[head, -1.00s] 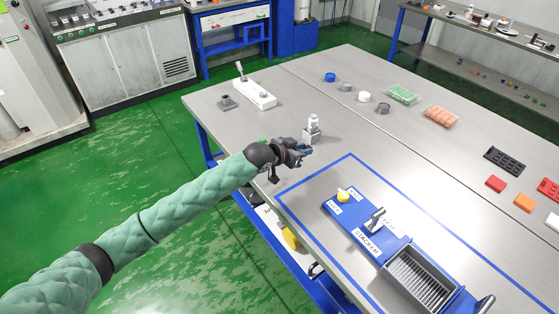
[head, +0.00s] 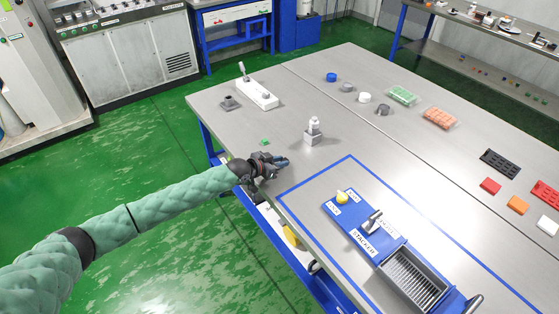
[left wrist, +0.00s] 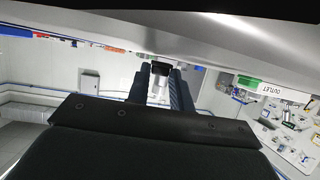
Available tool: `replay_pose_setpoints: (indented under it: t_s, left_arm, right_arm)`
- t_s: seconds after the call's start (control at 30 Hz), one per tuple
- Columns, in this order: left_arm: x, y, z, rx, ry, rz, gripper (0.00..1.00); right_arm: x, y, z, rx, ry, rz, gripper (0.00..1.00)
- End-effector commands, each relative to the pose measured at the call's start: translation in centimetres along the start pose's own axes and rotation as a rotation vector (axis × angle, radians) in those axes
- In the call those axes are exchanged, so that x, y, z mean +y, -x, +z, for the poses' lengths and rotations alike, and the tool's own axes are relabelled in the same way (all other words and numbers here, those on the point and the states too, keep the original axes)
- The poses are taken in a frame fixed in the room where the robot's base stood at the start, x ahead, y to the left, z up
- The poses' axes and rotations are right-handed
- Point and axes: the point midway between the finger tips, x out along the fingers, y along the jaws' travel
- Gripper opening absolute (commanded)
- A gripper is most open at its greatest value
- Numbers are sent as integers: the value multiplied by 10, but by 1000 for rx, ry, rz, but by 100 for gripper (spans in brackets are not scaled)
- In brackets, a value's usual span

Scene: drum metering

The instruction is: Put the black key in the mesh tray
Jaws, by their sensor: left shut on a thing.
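My left gripper (head: 280,163) is above the near left edge of the steel table, left of the blue-taped area. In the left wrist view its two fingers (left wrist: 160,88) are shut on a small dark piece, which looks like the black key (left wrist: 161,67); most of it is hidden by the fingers. A grey tray with a ribbed or slatted floor (head: 440,270) sits at the near end of the blue stacker fixture. It may be the mesh tray, but I cannot tell for sure. My right gripper is not in view.
The stacker fixture (head: 348,213) carries a yellow knob (head: 342,196) and a metal lever. A white switch box (head: 258,95) and coloured caps stand farther back. The table's middle is mostly clear.

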Motion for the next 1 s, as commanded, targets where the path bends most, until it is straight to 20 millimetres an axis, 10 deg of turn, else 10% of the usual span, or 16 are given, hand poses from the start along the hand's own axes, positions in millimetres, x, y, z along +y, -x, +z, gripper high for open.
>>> replay_pose_setpoints:
  t_s: [0.73,0.77,0.83,1.0]
  left_arm:
    - [0,-3,8,0,-1,0,1]
    - [0,-3,8,0,-1,0,28]
    - [0,-3,7,0,-1,0,42]
    - [0,-3,7,0,-1,0,44]
  right_arm:
    - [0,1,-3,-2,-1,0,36]
    - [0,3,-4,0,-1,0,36]
    - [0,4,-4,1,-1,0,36]
    - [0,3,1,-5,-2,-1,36]
